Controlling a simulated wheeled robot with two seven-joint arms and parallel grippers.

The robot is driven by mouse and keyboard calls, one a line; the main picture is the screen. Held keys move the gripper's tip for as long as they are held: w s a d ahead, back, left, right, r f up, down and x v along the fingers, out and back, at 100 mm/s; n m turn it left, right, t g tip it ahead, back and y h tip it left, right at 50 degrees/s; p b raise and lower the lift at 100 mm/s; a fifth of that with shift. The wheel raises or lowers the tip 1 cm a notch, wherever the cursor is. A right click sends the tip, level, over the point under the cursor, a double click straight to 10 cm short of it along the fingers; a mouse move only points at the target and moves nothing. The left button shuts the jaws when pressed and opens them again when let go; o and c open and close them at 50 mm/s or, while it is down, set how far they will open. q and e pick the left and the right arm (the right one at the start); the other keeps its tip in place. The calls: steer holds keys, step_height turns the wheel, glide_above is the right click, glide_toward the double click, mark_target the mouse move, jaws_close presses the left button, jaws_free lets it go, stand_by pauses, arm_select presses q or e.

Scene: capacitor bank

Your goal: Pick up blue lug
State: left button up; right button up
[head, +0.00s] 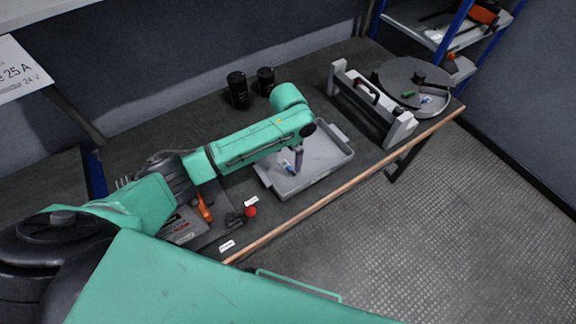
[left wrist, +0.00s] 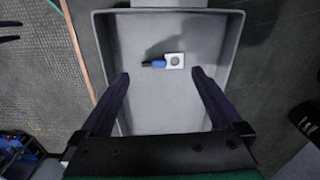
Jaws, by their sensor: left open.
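The blue lug (left wrist: 158,63) lies flat on the floor of the grey tray (left wrist: 237,40). It has a blue sleeve and a silver plate with a hole. In the head view the lug (head: 290,170) shows as a small blue spot beside my left gripper's finger. My left gripper (left wrist: 160,73) is open and empty, its two dark purple fingers pointing down over the tray. In the wrist view the lug sits between and slightly beyond the fingertips, not held. In the head view the left gripper (head: 298,162) hangs over the tray (head: 315,177), partly hidden by my arm. My right gripper is not in view.
Two black cylinders (head: 238,90) stand behind the tray. A grey stand (head: 375,105) and a round grey plate (head: 405,80) with small coloured pieces are at the right. A red knob (head: 251,211) is near the wooden front edge. The tray floor around the lug is clear.

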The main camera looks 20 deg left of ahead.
mark_target(287, 167)
arm_select(q)
steer(key=f, duration=0.4)
steer(key=shift+w+a+f, duration=0.1)
steer(key=shift+a+f, duration=0.1)
steer(key=shift+f, duration=0.6)
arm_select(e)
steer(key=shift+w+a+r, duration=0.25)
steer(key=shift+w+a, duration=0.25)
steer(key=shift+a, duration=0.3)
arm_select(q)
steer(key=c, duration=1.1)
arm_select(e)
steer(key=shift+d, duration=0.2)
arm_select(q)
steer(key=shift+r, duration=0.5)
step_height(287, 167, up, 19)
steer(key=shift+r+p, duration=0.1)
steer(key=shift+p, duration=0.25)
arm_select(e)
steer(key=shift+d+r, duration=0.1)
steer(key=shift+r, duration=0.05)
